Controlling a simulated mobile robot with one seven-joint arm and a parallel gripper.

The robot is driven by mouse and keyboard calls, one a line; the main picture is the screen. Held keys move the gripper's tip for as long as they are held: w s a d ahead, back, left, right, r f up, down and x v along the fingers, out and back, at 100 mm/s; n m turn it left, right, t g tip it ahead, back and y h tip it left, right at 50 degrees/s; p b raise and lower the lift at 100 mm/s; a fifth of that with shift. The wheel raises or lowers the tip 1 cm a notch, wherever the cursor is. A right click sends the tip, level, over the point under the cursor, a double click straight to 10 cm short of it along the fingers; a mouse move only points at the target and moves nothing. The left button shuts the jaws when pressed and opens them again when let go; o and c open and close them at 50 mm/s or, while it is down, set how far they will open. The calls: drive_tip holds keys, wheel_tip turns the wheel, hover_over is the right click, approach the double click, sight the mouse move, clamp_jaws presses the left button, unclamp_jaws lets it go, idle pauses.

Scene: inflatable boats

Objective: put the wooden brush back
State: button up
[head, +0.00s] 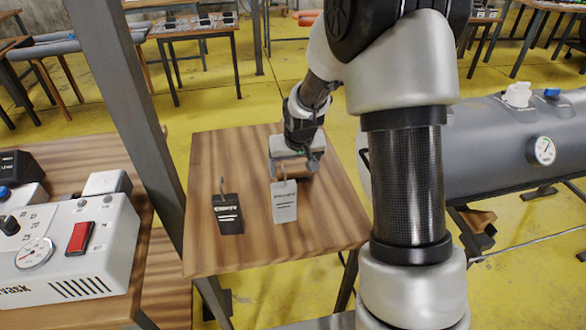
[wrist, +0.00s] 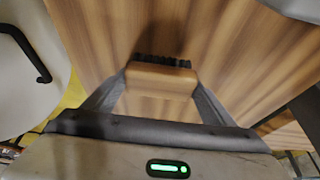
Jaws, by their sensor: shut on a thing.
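The wooden brush (wrist: 160,78) is a tan block with dark bristles on its far side in the wrist view. My gripper (wrist: 155,85) is shut on it, with one finger at each end of the block. In the head view my gripper (head: 297,165) is over the far part of a small wooden table (head: 210,165), and only a brown bit of the brush (head: 290,172) shows. The bristles are close to the tabletop; I cannot tell whether they touch it.
A grey inflatable tube (head: 490,135) with a gauge (head: 541,150) is at right.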

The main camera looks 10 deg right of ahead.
drive_tip(key=shift+f, duration=0.2)
drive_tip(key=o, duration=1)
drive_tip(key=shift+r, duration=0.1)
